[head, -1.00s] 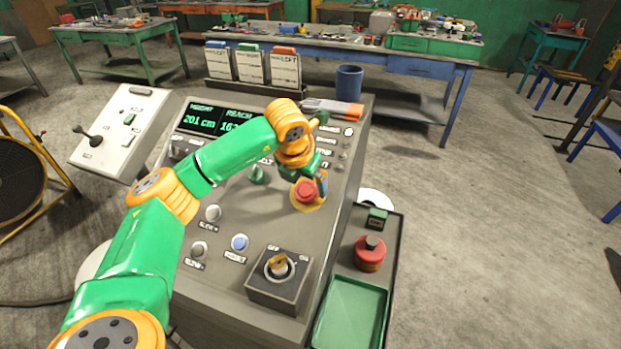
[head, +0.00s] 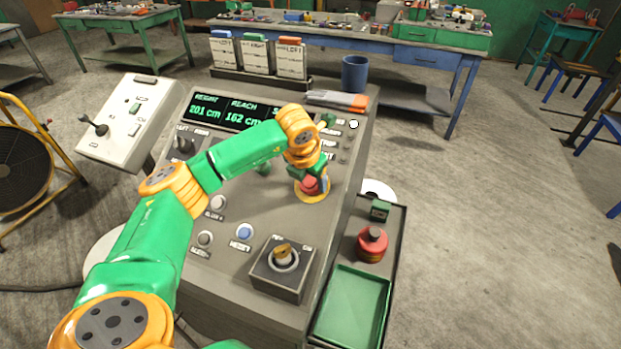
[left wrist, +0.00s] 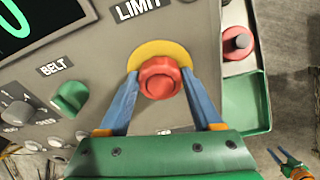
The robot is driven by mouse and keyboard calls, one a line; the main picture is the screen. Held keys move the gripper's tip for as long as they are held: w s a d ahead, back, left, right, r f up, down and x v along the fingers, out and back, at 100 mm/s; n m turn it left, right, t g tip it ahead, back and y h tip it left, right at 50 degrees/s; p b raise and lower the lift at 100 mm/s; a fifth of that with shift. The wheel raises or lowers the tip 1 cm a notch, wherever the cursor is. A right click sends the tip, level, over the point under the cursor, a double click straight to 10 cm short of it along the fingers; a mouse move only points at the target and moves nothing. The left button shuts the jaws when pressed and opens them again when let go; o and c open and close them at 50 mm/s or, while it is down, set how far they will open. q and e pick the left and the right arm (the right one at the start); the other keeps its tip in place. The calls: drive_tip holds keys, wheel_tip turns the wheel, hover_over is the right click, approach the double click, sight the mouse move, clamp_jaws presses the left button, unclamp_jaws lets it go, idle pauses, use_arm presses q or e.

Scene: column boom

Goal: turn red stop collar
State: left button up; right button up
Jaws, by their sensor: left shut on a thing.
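The red stop collar (head: 309,186) sits on a yellow ring (head: 311,198) at the right side of the grey sloped console. In the left wrist view the red collar (left wrist: 160,78) lies between the two blue fingers of my left gripper (left wrist: 161,88), one on each side. In the head view my left gripper (head: 315,183) is down at the collar, and its orange wrist and fingers partly cover it. The left gripper is shut on the collar. My right gripper (left wrist: 279,153) shows small at the lower right of the left wrist view, fingers apart, holding nothing.
A green belt knob (left wrist: 72,97) is left of the collar. A key switch (head: 283,256) stands nearer on the console. A blue cup (head: 354,74) stands behind.

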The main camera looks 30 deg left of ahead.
use_arm(q)
drive_tip(key=m+b, duration=0.1)
drive_tip(key=m, duration=0.1)
drive_tip(key=m+b, duration=0.1)
drive_tip(key=m, duration=0.1)
drive_tip(key=shift+d+f+m+y+b, duration=0.15)
drive_tip(key=shift+m+y+b, duration=0.15)
drive_tip(key=shift+m+y, duration=0.1)
drive_tip(key=shift+s+m+b, duration=0.2)
drive_tip(key=shift+m+b, duration=0.3)
drive_tip(key=shift+m, duration=0.6)
drive_tip(key=shift+d+m+y+b, duration=0.1)
drive_tip(key=shift+m+y+b, duration=0.25)
drive_tip(key=shift+m, duration=0.85)
drive_tip(key=o, duration=1.4)
